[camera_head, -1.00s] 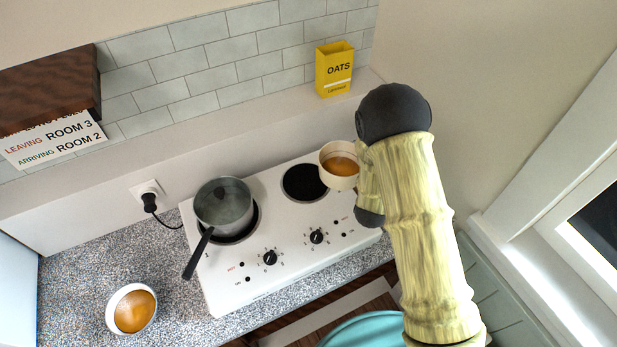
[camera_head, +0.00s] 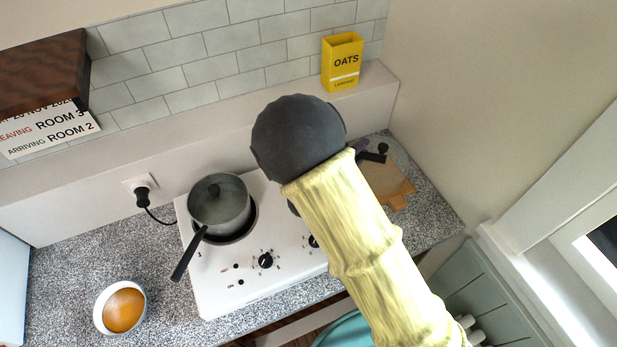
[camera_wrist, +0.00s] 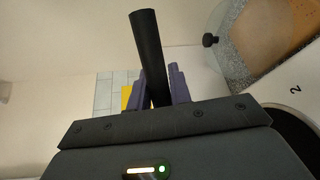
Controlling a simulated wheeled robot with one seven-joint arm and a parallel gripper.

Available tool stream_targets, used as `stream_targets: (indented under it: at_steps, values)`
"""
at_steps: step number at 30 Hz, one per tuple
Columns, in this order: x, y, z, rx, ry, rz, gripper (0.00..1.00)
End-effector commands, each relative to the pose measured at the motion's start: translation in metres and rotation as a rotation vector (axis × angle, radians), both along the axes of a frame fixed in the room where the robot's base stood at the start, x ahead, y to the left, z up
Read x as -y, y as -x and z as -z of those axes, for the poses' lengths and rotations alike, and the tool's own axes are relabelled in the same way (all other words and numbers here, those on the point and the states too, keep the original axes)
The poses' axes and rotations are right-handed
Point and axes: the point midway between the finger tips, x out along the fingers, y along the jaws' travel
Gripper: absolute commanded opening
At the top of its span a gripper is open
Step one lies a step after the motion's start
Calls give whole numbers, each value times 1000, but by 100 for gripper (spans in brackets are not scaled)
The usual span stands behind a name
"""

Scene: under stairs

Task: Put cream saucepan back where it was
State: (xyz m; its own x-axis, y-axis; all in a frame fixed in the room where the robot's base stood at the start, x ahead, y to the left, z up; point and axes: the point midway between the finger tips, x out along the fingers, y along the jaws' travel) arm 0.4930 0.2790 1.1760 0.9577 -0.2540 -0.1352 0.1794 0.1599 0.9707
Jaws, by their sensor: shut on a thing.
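My gripper (camera_wrist: 160,84) shows in the wrist view with its purple fingers shut on a black handle (camera_wrist: 147,45). The handle sticks up past the fingers. The cream saucepan's body cannot be made out in either view now; my dark wrist and pale yellow arm cover the right side of the hob in the head view. The white hob (camera_head: 235,290) stands on the speckled counter. Its right burner is hidden in the head view, but a dark burner (camera_wrist: 295,125) marked 2 shows at the right edge of the wrist view.
A grey saucepan (camera_head: 222,207) with a glass lid stands on the left burner, handle toward the front. A bowl of orange soup (camera_head: 122,308) stands at the left. A wooden board (camera_head: 388,184) lies right of the hob. A yellow oats box (camera_head: 341,62) stands on the ledge.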

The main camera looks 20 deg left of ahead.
Motion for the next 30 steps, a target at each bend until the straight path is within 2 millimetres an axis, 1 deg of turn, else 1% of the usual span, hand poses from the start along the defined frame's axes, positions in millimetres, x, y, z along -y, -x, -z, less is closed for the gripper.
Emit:
stream_targets:
  at_steps: [1,3,16,20,23,30]
  values:
    - [1,-1,6,3,-1,3,0]
    - [1,-1,8,3,-1,3,0]
    - [1,-1,9,3,0,3,0]
    - [1,-1,13,2,2,2,0]
    - [1,-1,23,1,4,2,0]
    - [2,-1,56,1,4,3,0]
